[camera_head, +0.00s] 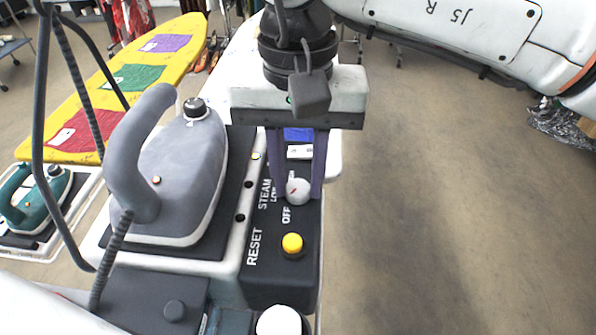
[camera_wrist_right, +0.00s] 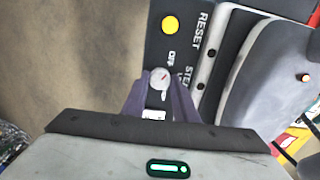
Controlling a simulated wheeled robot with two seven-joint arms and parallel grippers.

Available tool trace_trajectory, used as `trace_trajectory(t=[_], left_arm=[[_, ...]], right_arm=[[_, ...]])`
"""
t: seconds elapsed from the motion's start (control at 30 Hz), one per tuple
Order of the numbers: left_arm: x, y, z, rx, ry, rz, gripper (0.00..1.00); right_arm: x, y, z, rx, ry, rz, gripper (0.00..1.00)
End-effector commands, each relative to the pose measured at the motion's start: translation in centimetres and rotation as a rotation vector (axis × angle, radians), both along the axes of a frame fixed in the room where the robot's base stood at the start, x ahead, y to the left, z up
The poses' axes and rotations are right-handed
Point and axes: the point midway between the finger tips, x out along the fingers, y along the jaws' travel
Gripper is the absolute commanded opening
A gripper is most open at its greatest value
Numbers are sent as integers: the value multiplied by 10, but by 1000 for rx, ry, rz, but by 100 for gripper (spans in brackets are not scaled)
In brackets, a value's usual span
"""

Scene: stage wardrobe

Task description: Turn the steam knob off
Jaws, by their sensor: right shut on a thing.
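The steam knob (camera_head: 297,188) is a small white dial with a red mark, on the dark control panel (camera_head: 270,270) beside the iron. Its labels read STEAM, LOW and OFF in the head view. My right gripper (camera_head: 297,194) comes down from above with its two purple fingers on either side of the knob, shut on it. In the right wrist view the knob (camera_wrist_right: 159,78) sits between the tips of the fingers (camera_wrist_right: 158,92), near the OFF label. I cannot tell exactly which setting the red mark points to. My left gripper is not in view.
A yellow button (camera_head: 292,243) marked RESET is close to the knob. A grey iron (camera_head: 180,170) with a corded handle stands to the left. A yellow ironing board (camera_head: 110,100) and a teal iron (camera_head: 38,196) are farther left. The floor on the right is mostly clear.

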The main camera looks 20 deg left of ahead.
Motion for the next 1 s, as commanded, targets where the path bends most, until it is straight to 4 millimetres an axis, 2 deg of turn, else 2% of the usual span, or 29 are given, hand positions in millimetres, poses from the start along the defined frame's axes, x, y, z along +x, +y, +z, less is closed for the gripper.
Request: trace_trajectory(t=[0.4,0.97,1.0], left_arm=[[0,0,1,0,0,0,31],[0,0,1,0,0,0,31],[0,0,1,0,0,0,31]], right_arm=[[1,1,2,4,-3,203,4],[1,1,2,3,-3,239,4],[1,1,2,3,-3,239,28]])
